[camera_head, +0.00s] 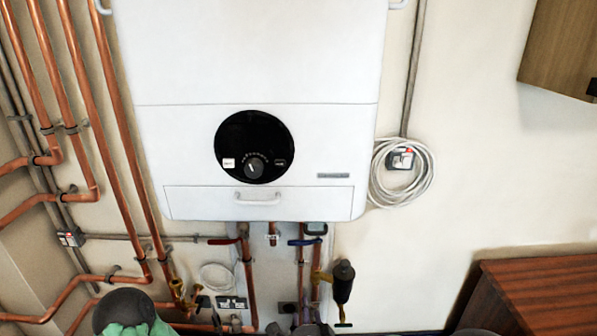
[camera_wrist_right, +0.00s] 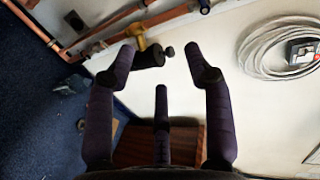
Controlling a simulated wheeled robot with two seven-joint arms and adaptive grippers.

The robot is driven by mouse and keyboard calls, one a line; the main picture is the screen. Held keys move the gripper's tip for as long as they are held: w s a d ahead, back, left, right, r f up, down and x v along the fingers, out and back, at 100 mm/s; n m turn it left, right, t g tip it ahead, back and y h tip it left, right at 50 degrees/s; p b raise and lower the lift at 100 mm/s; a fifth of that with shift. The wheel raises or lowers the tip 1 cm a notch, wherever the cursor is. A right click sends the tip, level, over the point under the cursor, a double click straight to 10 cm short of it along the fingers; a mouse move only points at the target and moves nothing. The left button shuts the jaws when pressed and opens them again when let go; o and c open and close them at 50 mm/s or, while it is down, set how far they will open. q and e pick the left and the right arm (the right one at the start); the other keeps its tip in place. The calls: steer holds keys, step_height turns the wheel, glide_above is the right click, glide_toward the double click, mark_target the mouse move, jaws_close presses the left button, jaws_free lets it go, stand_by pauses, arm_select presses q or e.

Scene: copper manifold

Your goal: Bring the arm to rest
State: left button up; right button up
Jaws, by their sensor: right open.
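My right gripper (camera_wrist_right: 163,50) shows in the right wrist view with its dark purple fingers spread open and nothing held between them. A black cylinder with a brass fitting (camera_wrist_right: 150,55) shows between and beyond the upper fingertips; I cannot tell the exact gap. In the head view this black cylinder (camera_head: 343,282) hangs on the pipework below the boiler's right side. Dark shapes at the bottom edge of the head view are cut off, so the right fingers cannot be made out there.
A white boiler (camera_head: 260,60) hangs on the wall, with copper pipes (camera_head: 95,110) on the left and valves beneath. A coiled white cable (camera_head: 402,172) hangs at its right. A wooden cabinet (camera_head: 540,290) stands lower right, and a wall cupboard (camera_head: 562,45) is upper right. Wall between them is clear.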

steer(key=s+d+f+n+g+y+p, duration=0.1)
steer(key=s+d+f+n+g+p, duration=0.2)
steer(key=f, duration=0.6)
steer(key=s+d+f+n+g+y, duration=0.1)
steer(key=s+d+f+n+g, duration=0.3)
steer(key=f, duration=0.5)
steer(key=s+f+n+g+p, duration=0.1)
steer(key=s+f+n+g, duration=0.2)
steer(key=s, duration=0.5)
steer(key=s+f+n+g+y+p, duration=0.1)
steer(key=s+f+n+g, duration=0.2)
steer(key=s, duration=0.6)
steer(key=shift+d+f+n+g, duration=0.4)
steer(key=shift+n+g, duration=0.2)
steer(key=shift+g, duration=0.1)
